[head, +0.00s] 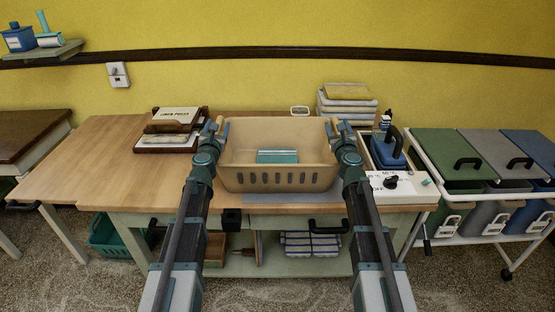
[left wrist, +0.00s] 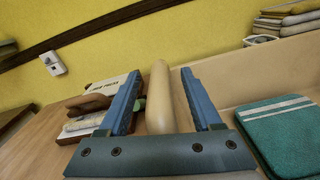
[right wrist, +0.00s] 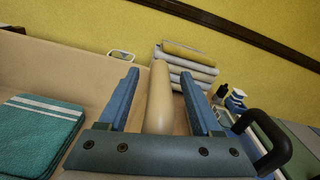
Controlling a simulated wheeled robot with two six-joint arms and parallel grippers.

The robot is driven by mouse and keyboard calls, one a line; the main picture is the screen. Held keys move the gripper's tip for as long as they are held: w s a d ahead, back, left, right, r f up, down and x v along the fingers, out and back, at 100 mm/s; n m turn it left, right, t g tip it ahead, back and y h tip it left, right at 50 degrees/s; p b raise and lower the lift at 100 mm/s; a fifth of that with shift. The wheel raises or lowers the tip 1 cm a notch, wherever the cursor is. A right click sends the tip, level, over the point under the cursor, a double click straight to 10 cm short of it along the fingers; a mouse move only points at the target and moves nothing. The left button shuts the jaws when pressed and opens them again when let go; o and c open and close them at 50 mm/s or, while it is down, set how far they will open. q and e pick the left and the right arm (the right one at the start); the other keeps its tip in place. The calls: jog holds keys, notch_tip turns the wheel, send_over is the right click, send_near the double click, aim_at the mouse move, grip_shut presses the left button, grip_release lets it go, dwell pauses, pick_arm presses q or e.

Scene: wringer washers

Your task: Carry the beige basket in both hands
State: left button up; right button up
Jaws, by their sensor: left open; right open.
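The beige basket (head: 240,175) stands on the wooden workbench in the head view, with slots along its front wall. A folded teal cloth (head: 277,156) with pale stripes lies inside it. My left gripper (head: 215,130) is open at the basket's left side, and its fingers sit on both sides of the beige left handle (left wrist: 159,95). My right gripper (head: 341,131) is open at the right side, with its fingers on both sides of the right handle (right wrist: 159,95). I cannot tell whether any finger touches a handle.
Folded towels (head: 346,104) are stacked behind right. A blue iron-like object (head: 386,147) and a white control panel (head: 400,187) are close on the right. Lidded bins (head: 447,152) stand further right. The bench's left part is clear.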

pick_arm(q)
jog(key=shift+c, duration=0.3)
pick_arm(e)
jog(key=shift+c, duration=0.3)
pick_arm(q)
grip_shut()
pick_arm(e)
grip_shut()
dwell(0.5)
